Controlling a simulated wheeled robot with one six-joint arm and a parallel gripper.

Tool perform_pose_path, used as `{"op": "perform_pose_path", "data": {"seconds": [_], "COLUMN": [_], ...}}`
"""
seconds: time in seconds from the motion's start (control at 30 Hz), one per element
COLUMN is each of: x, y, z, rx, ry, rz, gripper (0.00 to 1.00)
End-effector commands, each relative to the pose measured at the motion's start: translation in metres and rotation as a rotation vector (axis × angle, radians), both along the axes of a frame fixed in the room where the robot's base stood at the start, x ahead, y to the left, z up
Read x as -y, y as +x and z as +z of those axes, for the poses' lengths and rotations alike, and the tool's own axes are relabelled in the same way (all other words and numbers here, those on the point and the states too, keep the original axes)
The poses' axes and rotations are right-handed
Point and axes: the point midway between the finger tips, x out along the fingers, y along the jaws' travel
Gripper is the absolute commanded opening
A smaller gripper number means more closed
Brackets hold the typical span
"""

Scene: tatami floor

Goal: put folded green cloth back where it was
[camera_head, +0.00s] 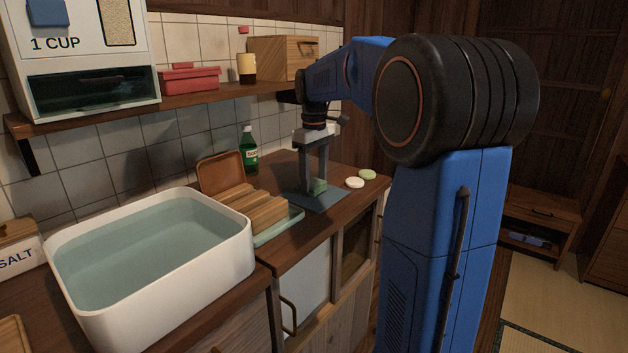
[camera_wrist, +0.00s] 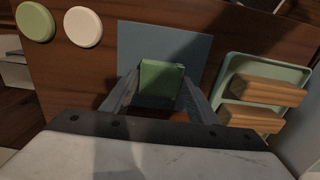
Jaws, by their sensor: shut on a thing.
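The folded green cloth (camera_wrist: 160,80) is a small green block between my fingers in the wrist view. It also shows low between the fingertips in the head view (camera_head: 319,186). My gripper (camera_wrist: 158,92) points down and is shut on the cloth. The cloth is over a flat blue-grey mat (camera_wrist: 200,48) on the wooden counter, and the mat also shows in the head view (camera_head: 325,201). I cannot tell whether the cloth touches the mat.
A white disc (camera_head: 355,183) and a green disc (camera_head: 367,174) lie right of the mat. A pale green tray (camera_head: 275,230) with wooden blocks (camera_head: 258,207) and a white water-filled basin (camera_head: 225,262) are to the left. A green bottle (camera_head: 248,150) stands behind, below a shelf (camera_head: 190,98).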

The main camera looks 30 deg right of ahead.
Motion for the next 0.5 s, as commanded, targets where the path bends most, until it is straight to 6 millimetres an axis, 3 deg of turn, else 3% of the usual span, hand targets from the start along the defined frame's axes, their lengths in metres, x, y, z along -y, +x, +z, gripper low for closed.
{"op": "perform_pose_path", "data": {"seconds": [0.43, 0.47, 0.5], "x": [0.0, 0.0, 0.0], "y": [0.0, 0.0, 0.0], "z": [-0.0105, -0.0104, -0.0102], "rx": [0.0, 0.0, 0.0], "ry": [0.0, 0.0, 0.0], "rz": [0.0, 0.0, 0.0], "gripper": [0.36, 0.59, 0.68]}}
